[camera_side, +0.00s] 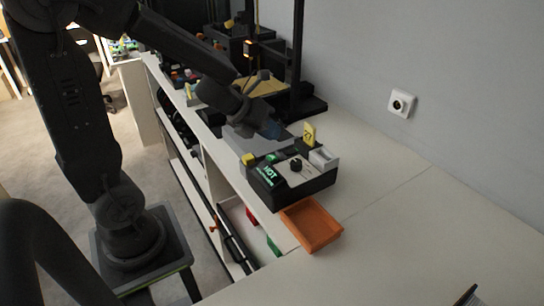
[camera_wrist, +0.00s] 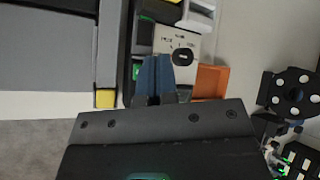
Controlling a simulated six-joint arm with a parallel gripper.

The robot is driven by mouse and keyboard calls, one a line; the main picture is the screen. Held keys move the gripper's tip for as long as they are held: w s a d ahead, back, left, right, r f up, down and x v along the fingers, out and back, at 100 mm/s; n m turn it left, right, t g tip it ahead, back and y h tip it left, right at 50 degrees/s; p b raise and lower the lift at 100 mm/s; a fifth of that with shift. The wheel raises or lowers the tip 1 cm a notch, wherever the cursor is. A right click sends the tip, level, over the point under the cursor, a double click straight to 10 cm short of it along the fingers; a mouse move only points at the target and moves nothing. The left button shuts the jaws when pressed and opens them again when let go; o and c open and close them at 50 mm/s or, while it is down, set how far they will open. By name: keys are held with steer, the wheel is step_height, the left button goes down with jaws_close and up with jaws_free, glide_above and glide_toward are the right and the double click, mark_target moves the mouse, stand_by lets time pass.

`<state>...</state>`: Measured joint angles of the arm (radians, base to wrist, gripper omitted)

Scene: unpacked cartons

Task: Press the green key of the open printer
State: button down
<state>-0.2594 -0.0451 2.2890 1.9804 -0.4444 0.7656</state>
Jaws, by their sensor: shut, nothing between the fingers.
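The printer's black control box (camera_side: 318,184) stands on the white worktop, with a pale panel, a black knob (camera_side: 296,165) and a lit display (camera_side: 268,175). A small green patch (camera_side: 271,157), seemingly the green key, shows on its top behind the display. In the wrist view a green patch (camera_wrist: 136,71) lies just left of the fingers, partly covered; I cannot tell for sure that it is the key. My gripper (camera_side: 272,129) is shut and empty, with blue fingertips. It is above and behind the box in the side view.
An orange tray (camera_side: 312,226) sits beside the box. A yellow block (camera_side: 248,159), a yellow tag (camera_side: 309,133) and a pale open container (camera_side: 323,157) stand close around the controls. The black printer frame (camera_side: 297,60) rises behind.

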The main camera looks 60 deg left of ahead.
mark_target(270, 156)
steer(key=shift+f, duration=1.65)
steer(key=shift+f, duration=0.1)
stand_by(0.8)
steer(key=shift+f, duration=0.3)
steer(key=shift+f, duration=0.5)
stand_by(0.6)
steer(key=shift+r, duration=0.95)
steer(key=shift+r, duration=2.5)
